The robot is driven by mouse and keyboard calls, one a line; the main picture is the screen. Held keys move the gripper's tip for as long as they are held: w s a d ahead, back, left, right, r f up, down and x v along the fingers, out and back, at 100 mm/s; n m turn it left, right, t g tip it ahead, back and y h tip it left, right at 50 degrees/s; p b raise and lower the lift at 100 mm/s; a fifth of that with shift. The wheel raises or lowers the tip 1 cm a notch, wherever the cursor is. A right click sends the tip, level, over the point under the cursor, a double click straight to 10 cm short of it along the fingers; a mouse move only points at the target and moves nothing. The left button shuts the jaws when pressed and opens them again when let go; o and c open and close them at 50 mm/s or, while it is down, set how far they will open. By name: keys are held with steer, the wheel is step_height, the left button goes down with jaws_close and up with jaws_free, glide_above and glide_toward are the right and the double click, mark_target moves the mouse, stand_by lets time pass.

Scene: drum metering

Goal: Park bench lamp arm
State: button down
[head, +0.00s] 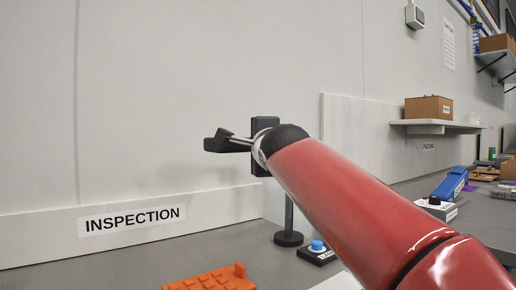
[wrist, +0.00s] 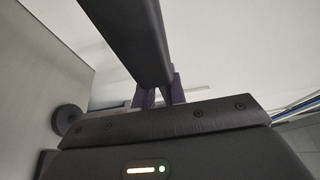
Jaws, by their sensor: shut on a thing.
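The dark lamp arm (head: 221,141) shows in the head view as a short dark piece at the left end of my gripper. In the wrist view the lamp arm (wrist: 125,35) is a dark bar running from the top edge down between my fingers. My gripper (head: 240,140) is shut on it; its dark fingers (wrist: 160,95) show in the wrist view. The lamp's thin post (head: 289,212) stands upright on a round black base (head: 288,239). The base also shows at the left of the wrist view (wrist: 66,118). My red arm hides the top of the post.
A small box with a blue button (head: 318,247) sits right of the lamp base. An orange tray (head: 208,280) lies at the front. The INSPECTION board (head: 210,209) runs along the wall. A blue tool (head: 450,183) and a shelf with a cardboard box (head: 428,108) are at right.

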stand_by(0.4)
steer(key=c, duration=1.4)
jaws_free()
steer(key=shift+w, duration=0.1)
steer(key=shift+c, duration=0.2)
steer(key=b+v, duration=0.2)
steer(key=v, duration=0.5)
steer(key=shift+s, duration=0.4)
